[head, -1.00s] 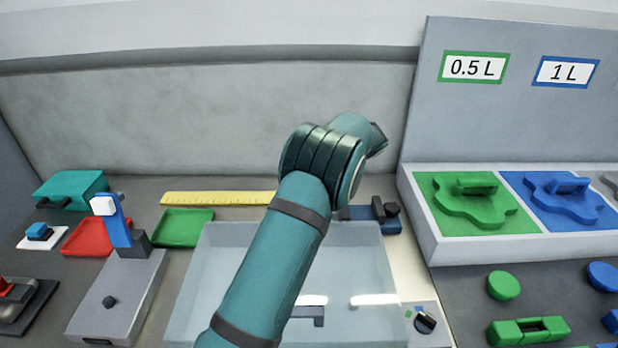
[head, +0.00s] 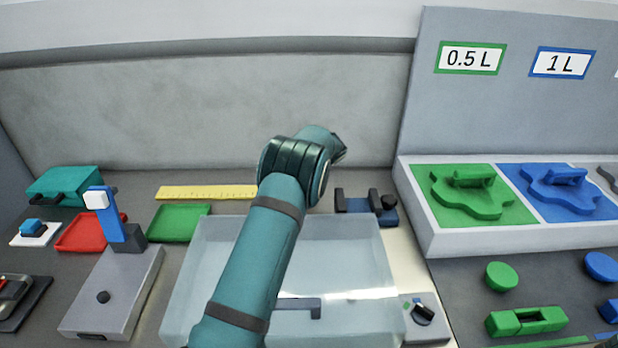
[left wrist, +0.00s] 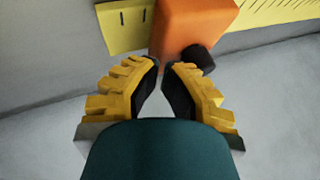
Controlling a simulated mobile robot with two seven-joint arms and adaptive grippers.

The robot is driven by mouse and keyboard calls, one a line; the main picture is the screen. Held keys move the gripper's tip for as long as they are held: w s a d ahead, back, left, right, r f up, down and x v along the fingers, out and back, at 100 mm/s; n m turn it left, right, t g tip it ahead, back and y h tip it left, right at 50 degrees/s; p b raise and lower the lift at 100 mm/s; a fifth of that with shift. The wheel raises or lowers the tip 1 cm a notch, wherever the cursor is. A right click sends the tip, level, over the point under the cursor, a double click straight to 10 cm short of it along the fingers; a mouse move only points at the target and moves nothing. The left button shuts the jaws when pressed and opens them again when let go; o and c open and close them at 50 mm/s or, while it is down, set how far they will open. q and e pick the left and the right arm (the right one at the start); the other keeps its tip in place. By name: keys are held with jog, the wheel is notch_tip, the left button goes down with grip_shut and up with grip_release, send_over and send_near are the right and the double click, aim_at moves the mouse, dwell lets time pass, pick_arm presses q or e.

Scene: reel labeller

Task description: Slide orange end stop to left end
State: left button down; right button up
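The orange end stop (left wrist: 190,28), a block with a black knob (left wrist: 198,58), sits on a yellow ruler strip (left wrist: 127,22) in the left wrist view. The ruler (head: 205,192) also shows at the back of the bench in the head view, where my arm hides its right part and the end stop. My left gripper (left wrist: 162,64) has yellow-backed fingers with a narrow gap between the tips. The tips are just short of the orange block, beside the knob; I cannot tell whether they touch it. My right gripper is not in view.
A clear box (head: 345,255) lies under my left arm. A blue clamp-like part (head: 365,212) stands right of the arm. A green tray (head: 180,223), red tray (head: 80,235) and grey device with a blue lever (head: 110,290) are at left. Green and blue nests (head: 470,195) stand at right.

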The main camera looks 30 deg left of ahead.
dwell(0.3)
pick_arm(q)
jog(key=s+a, duration=0.3)
jog(key=a, duration=0.2)
jog(key=s+a+b, duration=0.1)
jog(key=s+a, duration=0.2)
jog(key=a, duration=0.2)
jog(key=s+a+b, duration=0.1)
jog(key=s+a, duration=0.3)
jog(key=a, duration=0.2)
jog(key=s+a, duration=0.3)
jog(key=a, duration=0.3)
jog(key=s+a+p, duration=0.1)
jog(key=s+a, duration=0.3)
jog(key=a, duration=0.2)
jog(key=s+a+p, duration=0.1)
jog(key=s+a, duration=0.3)
jog(key=a, duration=0.3)
jog(key=shift+s, duration=0.25)
jog(key=shift+s+a+r, duration=0.15)
jog(key=shift+s+a, duration=0.1)
jog(key=shift+a, duration=0.05)
jog(key=shift+s+a, duration=0.1)
